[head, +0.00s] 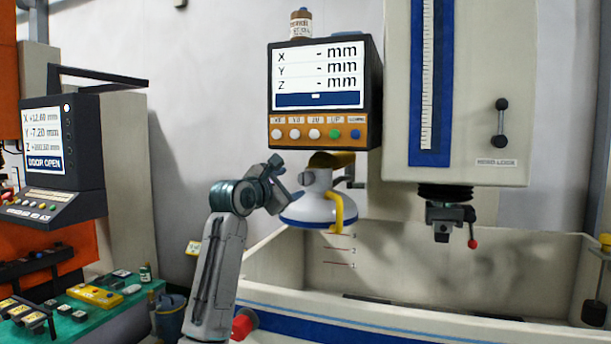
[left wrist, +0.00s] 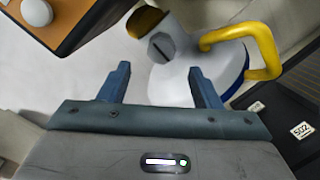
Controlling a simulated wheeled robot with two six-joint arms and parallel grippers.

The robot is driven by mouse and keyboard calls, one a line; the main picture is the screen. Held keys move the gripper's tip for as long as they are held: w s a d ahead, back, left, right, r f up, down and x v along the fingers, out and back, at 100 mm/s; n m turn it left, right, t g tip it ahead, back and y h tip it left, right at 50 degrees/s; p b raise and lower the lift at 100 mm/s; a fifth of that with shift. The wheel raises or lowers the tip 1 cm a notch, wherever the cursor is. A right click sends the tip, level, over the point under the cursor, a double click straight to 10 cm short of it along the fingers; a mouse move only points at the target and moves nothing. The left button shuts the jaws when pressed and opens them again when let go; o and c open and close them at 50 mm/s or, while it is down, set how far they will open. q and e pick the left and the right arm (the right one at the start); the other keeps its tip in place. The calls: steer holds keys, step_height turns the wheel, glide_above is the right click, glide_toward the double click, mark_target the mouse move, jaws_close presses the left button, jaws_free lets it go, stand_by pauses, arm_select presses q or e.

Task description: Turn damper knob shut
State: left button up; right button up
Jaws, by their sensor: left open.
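The damper knob (left wrist: 160,47) is a grey, faceted knob with a dark slot, on the neck of a white suction hood (left wrist: 175,85). In the head view the hood (head: 314,210) hangs below the display with a yellow handle (head: 338,212) on its right side. My left gripper (head: 291,178) is to the left of the hood's neck, its fingers pointing toward it. In the left wrist view the gripper (left wrist: 160,80) is open and empty, with the knob beyond the gap between the fingertips. I cannot tell the exact distance. My right gripper is not in view.
A display panel (head: 322,85) with a row of buttons is just above the gripper. A machine head (head: 455,95) stands to the right, above a tank (head: 420,310). A green bench (head: 105,318) with small items is at lower left.

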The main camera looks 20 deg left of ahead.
mark_target(303, 180)
arm_select(q)
steer(key=p+x, duration=0.1)
steer(key=x, duration=0.1)
steer(key=p+x, duration=0.1)
steer(key=x, duration=0.2)
steer(key=shift+w+d+r+p, duration=0.15)
steer(key=shift+r+p, duration=0.1)
steer(key=shift+p, duration=0.15)
steer(key=x, duration=0.1)
steer(key=p+x, duration=0.1)
steer(key=x, duration=0.1)
steer(key=shift+f, duration=0.35)
steer(key=shift+w, duration=0.1)
steer(key=c, duration=1)
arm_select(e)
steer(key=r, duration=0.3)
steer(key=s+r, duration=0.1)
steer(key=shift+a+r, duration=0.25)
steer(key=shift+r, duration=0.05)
